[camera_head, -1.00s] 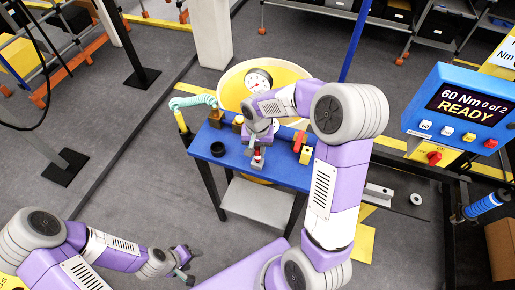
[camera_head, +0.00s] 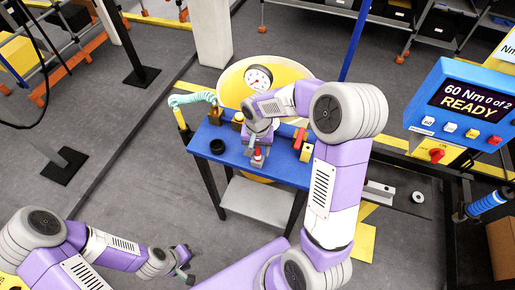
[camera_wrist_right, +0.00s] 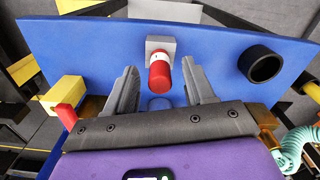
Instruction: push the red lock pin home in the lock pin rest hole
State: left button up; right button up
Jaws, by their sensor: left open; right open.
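The red lock pin (camera_wrist_right: 159,74) stands in a grey block (camera_wrist_right: 161,45) on the blue table (camera_wrist_right: 90,58), with a white band near the block. In the head view the red pin (camera_head: 257,154) shows just below my right gripper (camera_head: 257,140). In the right wrist view my right gripper (camera_wrist_right: 161,92) is open, its two fingers on either side of the pin, with gaps to both. How deep the pin sits in the block cannot be told. My left gripper (camera_head: 184,262) is open and empty at the lower left, away from the table.
A black ring (camera_wrist_right: 261,64) and a yellow block with a red part (camera_wrist_right: 66,95) stand on the table. A dial gauge (camera_head: 257,78) stands behind it. A blue display box (camera_head: 462,110) reads "60 Nm 0 of 2 READY" at the right.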

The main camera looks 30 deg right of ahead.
notch_tip(320, 180, up, 8)
jog(key=shift+f+p, duration=0.2)
jog(key=shift+p, duration=0.25)
dwell(0.4)
